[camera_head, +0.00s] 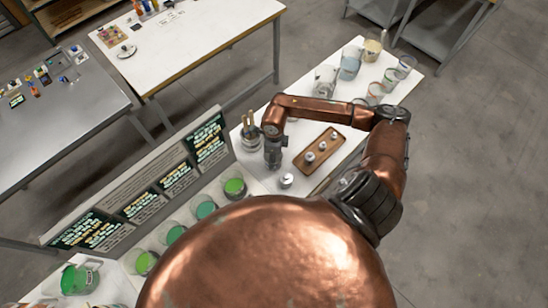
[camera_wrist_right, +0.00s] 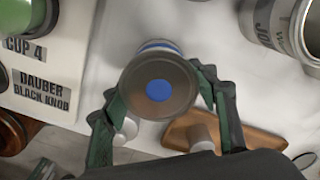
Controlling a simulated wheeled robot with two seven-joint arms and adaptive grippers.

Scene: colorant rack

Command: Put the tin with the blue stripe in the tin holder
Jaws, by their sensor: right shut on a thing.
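My right gripper (camera_head: 273,160) points down over the white bench in the head view. In the right wrist view its two dark green fingers (camera_wrist_right: 160,100) are shut around a round metal tin (camera_wrist_right: 133,83). The tin's lid has a blue dot, and a blue band shows at its upper edge. The head view does not clearly show this tin. A brown wooden tray (camera_head: 327,143) with a few small pale tins or knobs lies right of the gripper; it also shows in the wrist view (camera_wrist_right: 255,138). I cannot tell whether this is the tin holder. My left gripper is not in view.
A small silver item (camera_head: 287,181) stands on the bench below the gripper. A container of brushes (camera_head: 250,137) is to the left. Green-filled cups (camera_head: 235,187) line the display board (camera_head: 150,180). Several buckets (camera_head: 350,62) stand at the far end.

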